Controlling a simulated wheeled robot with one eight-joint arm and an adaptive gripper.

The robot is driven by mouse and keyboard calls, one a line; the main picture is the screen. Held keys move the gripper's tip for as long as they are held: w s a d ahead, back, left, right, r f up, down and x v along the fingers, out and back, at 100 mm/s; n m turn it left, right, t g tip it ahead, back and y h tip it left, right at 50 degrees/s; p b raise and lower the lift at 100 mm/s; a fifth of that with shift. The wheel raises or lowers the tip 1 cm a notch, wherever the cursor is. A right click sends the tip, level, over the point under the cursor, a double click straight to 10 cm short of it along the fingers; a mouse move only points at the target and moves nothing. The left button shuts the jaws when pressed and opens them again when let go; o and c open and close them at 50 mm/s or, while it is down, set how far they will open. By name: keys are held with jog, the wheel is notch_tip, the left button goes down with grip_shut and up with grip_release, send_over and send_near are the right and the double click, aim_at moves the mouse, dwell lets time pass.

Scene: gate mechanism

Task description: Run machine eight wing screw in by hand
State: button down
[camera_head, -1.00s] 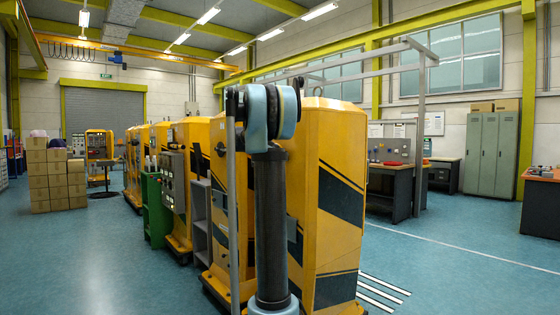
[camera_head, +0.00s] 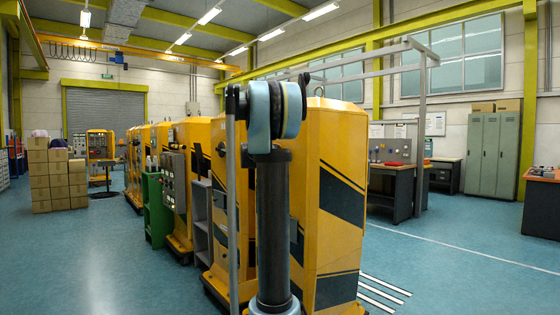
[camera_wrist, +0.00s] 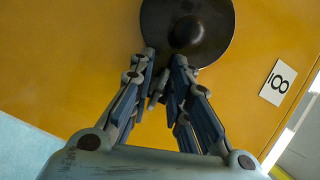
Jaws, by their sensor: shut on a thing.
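A dark round disc with a raised hub (camera_wrist: 188,30) sits on this wall at the top. My gripper (camera_wrist: 164,62) reaches up to the disc's lower edge. Its two fingers are closed in on a small grey metal piece, seemingly the wing screw (camera_wrist: 157,88), which shows between them. The fingers hide most of it, and its depth in the thread cannot be seen. In the head view my gripper is hidden.
A row of yellow machines (camera_head: 336,150) stands close around my arm. A grey control panel (camera_head: 173,182) and green cabinet (camera_head: 155,210) are to the left. Stacked cartons (camera_head: 48,180) stand far left. Blue floor (camera_head: 100,260) is open at left, and also at right before the workbenches (camera_head: 393,185).

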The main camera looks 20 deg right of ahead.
jog(key=shift+m+h, duration=0.3)
jog(key=shift+m, duration=0.3)
jog(key=c, duration=1.8)
grip_release()
jog(key=shift+s+a, duration=0.1)
jog(key=f+v, duration=0.1)
jog(key=v, duration=1)
jog(key=shift+s+a+r, duration=0.25)
jog(key=shift+s+r, duration=0.05)
jog(key=shift+r, duration=0.05)
